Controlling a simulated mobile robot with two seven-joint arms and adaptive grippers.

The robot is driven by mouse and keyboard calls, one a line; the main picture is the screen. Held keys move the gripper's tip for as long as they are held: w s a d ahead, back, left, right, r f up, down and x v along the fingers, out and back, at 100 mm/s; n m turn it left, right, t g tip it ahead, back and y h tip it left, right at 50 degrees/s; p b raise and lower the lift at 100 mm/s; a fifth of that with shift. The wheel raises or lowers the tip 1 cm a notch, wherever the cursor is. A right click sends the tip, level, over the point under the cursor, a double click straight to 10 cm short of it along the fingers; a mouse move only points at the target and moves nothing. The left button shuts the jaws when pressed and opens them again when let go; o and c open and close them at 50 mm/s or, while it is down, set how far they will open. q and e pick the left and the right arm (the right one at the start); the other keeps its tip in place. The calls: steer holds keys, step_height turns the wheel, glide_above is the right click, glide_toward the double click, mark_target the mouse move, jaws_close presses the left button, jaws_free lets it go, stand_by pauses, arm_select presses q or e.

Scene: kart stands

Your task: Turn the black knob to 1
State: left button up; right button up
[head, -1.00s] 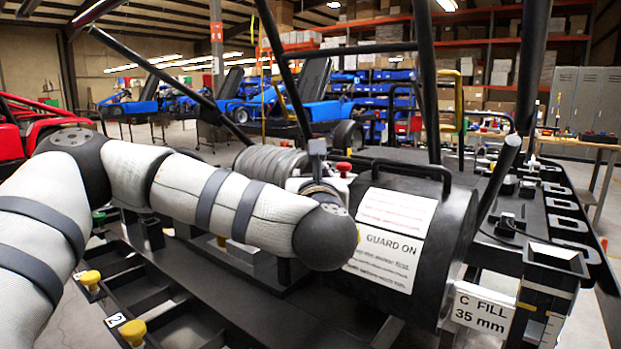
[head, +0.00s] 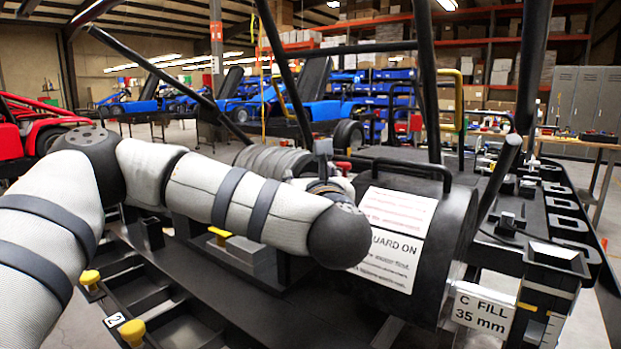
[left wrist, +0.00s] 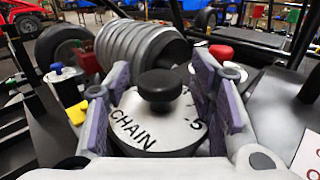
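The black knob (left wrist: 161,88) shows in the left wrist view, on top of a round, pale grey dial (left wrist: 155,135). The dial is marked CHAIN, with a 5 at its right; other marks are partly hidden. My left gripper (left wrist: 162,78) is open. Its purple-padded fingers stand on either side of the knob, with visible gaps between pads and knob. Where the knob points cannot be told. In the head view my left arm hides the knob and most of the gripper. My right gripper is not in view.
A ribbed grey cylinder (left wrist: 140,42) lies behind the dial. A red button (left wrist: 221,52) is close by. A black drum guard (head: 445,225) with a GUARD ON label stands right of my arm. Yellow knobs (head: 132,332) line the tray at lower left. Black frame bars rise behind.

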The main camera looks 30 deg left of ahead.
arm_select(q)
steer(key=v, duration=1.2)
